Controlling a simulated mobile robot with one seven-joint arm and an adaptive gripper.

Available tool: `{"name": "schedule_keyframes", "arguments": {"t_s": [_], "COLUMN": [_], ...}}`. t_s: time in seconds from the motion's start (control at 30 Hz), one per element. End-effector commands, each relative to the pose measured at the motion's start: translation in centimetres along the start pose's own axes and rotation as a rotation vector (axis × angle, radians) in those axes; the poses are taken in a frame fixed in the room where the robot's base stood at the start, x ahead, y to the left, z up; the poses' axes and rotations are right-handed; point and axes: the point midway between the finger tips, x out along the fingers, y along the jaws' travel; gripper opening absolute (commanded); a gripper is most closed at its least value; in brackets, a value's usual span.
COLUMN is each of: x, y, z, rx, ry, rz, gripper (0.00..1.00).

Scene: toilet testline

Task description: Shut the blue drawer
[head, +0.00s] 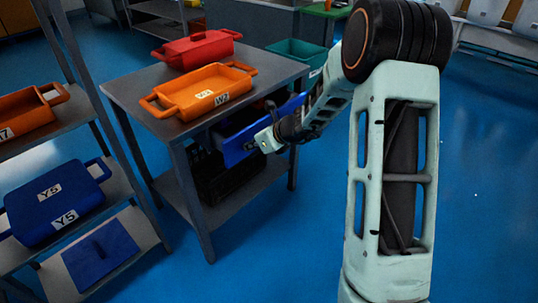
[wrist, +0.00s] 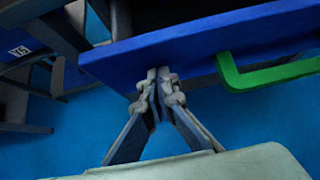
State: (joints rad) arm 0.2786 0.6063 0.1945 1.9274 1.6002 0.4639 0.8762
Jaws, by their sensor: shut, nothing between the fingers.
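The blue drawer (head: 234,153) is under the grey table's top, with its front standing out from the table and a dark gap behind it. In the wrist view its blue front (wrist: 200,42) crosses the upper part of the picture, with a green handle (wrist: 262,75) on the right. My gripper (wrist: 158,73) is shut and empty, its fingertips at the lower edge of the blue front, left of the handle. I cannot tell whether they touch it. In the head view my gripper (head: 262,142) is in front of the drawer and hides part of it.
The grey table (head: 130,92) carries an orange tray (head: 188,101) and a red lidded box (head: 197,50). A dark crate (head: 222,182) is below the drawer. A shelf rack at left holds a blue box (head: 58,200) and an orange tray (head: 25,113). Blue floor (head: 285,240) is clear in front.

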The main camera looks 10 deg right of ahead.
Motion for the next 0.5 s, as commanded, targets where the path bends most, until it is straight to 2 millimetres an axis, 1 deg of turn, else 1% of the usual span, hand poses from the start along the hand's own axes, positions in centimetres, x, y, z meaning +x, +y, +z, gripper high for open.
{"name": "schedule_keyframes", "arguments": {"t_s": [0.03, 0.2, 0.4, 0.5], "x": [0.9, 3.6, 5.8, 6.5], "y": [0.2, 0.1, 0.0, 0.0], "z": [1.2, 3.7, 5.6, 6.1], "rx": [-0.001, -0.001, -0.001, 0.0], "ry": [-0.001, 0.0, 0.0, 0.0], "rz": [0.004, 0.002, 0.001, 0.0], "gripper": [0.0, 0.0, 0.0, 0.0]}}
